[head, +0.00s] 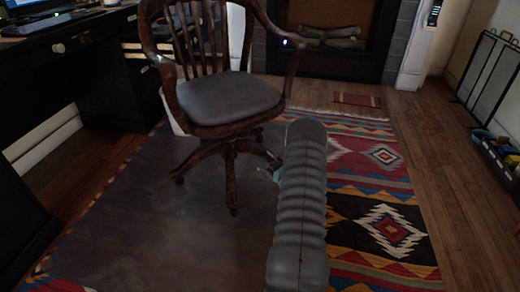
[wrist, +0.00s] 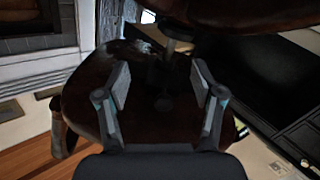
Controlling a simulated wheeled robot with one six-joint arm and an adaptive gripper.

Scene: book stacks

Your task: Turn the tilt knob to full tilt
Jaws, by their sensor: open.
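The wooden swivel chair (head: 228,98) with a grey seat pad stands on the rug, upright on its wheeled base. In the wrist view, the dark brown chair (wrist: 150,125) fills the middle. A small dark rounded shape, possibly the tilt knob (wrist: 163,102), shows faintly between my fingers; shadow hides its detail and its setting. My gripper (wrist: 162,85) is open, its two fingers wide apart with nothing clearly held. I cannot tell whether it touches the chair. In the head view my arm hides most of the gripper, just right of the chair base.
A black desk (head: 70,50) stands to the left. A fireplace (head: 335,38) is behind the chair. The patterned rug (head: 385,215) lies under the chair and around it. Bare wood floor (head: 440,150) is free to the right, before a dark metal screen (head: 487,70).

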